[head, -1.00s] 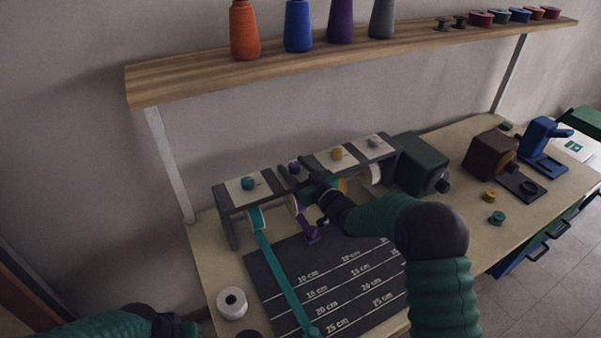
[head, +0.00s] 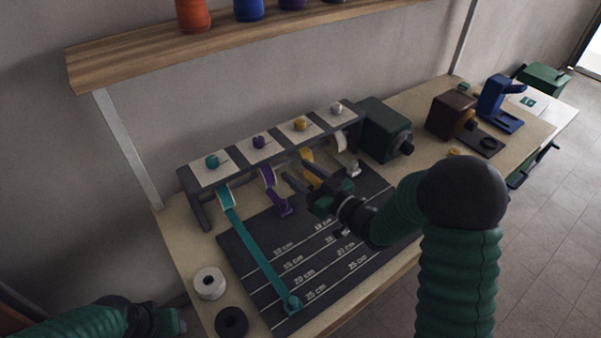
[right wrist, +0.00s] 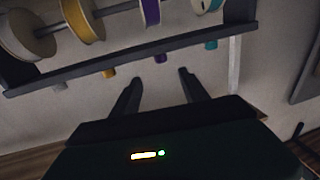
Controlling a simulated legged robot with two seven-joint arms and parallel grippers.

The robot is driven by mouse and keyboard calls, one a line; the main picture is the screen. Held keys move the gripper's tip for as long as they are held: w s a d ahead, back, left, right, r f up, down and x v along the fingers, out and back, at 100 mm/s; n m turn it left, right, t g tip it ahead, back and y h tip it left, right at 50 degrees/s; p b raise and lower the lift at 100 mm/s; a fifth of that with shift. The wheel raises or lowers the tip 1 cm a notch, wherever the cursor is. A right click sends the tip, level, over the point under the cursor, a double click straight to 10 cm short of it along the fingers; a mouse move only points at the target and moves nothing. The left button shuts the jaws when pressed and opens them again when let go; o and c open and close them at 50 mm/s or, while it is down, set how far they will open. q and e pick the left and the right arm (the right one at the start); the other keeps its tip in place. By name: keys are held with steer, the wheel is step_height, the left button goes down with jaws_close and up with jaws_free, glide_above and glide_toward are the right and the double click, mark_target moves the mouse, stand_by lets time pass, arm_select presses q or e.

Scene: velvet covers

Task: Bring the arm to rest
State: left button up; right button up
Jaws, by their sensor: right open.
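My right gripper (head: 296,182) is open and empty in the head view. It hangs over the dark measuring mat (head: 262,232), just in front of the ribbon rack (head: 183,181). In the right wrist view its two fingers (right wrist: 157,84) stand apart with nothing between them. My left gripper (head: 178,322) is at the lower left edge of the head view, off the table; its jaws are too small and dark to read. A teal ribbon (head: 255,245) runs from the rack across the mat. A purple ribbon (head: 270,183) and a yellow ribbon (head: 309,168) hang shorter.
A white roll (head: 209,282) and a black roll (head: 231,321) sit at the table's left front. A dark green box (head: 383,128), a brown device (head: 449,114) and a blue device (head: 497,98) stand to the right. A wooden shelf (head: 130,62) with thread cones runs above.

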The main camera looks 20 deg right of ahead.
steer(key=s+d+f+m+g+h+p, duration=0.3)
steer(key=s+d+f+g+h, duration=0.15)
steer(key=s+h, duration=0.2)
steer(key=s+a+f+m+g+h+p, duration=0.1)
steer(key=s+g, duration=0.3)
steer(key=s, duration=0.5)
steer(key=s+a+f+m+g+p, duration=0.1)
steer(key=s+f+g, duration=0.1)
steer(key=s+g, duration=0.3)
steer(key=s, duration=0.4)
steer(key=shift+s+h, duration=0.15)
steer(key=shift+h, duration=0.2)
steer(key=shift+r, duration=0.1)
